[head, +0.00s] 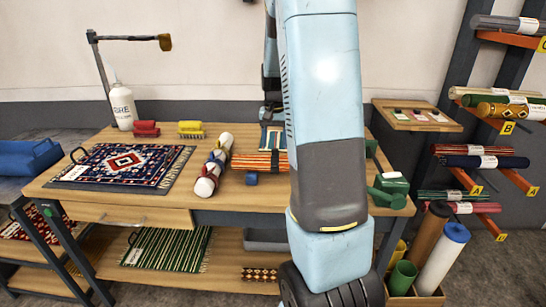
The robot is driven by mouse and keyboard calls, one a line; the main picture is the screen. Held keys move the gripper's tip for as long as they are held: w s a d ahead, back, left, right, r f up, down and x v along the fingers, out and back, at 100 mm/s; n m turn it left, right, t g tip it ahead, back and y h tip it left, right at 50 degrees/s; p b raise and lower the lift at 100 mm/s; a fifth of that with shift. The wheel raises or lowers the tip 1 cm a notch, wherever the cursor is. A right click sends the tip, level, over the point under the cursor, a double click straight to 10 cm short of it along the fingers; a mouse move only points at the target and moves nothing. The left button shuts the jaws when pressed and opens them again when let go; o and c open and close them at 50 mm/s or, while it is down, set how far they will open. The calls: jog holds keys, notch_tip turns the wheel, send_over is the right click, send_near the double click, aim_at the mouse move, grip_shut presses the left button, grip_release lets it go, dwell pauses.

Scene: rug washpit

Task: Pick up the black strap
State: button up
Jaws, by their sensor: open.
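A narrow dark band, probably the black strap (275,159), shows across the orange striped folded textile (251,161) at the middle of the workbench. It is small and partly hidden by my arm, so I cannot tell whether it goes around the textile. My gripper (270,115) is open, above the back of the bench near a teal folded piece (273,139). Its fingertips are small and partly hidden behind my arm, and no strap is visible between them.
A white roll with coloured bands (213,165) lies left of the striped textile. A patterned rug (122,164), a white bottle (122,106) and red (146,129) and yellow (191,129) brushes are further left. Green weights (388,190) stand at the right edge.

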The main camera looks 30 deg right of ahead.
aim_at(275, 149)
jog(key=shift+s+f, duration=0.1)
jog(key=shift+f, duration=1.9)
jog(key=shift+a, duration=0.1)
grip_shut()
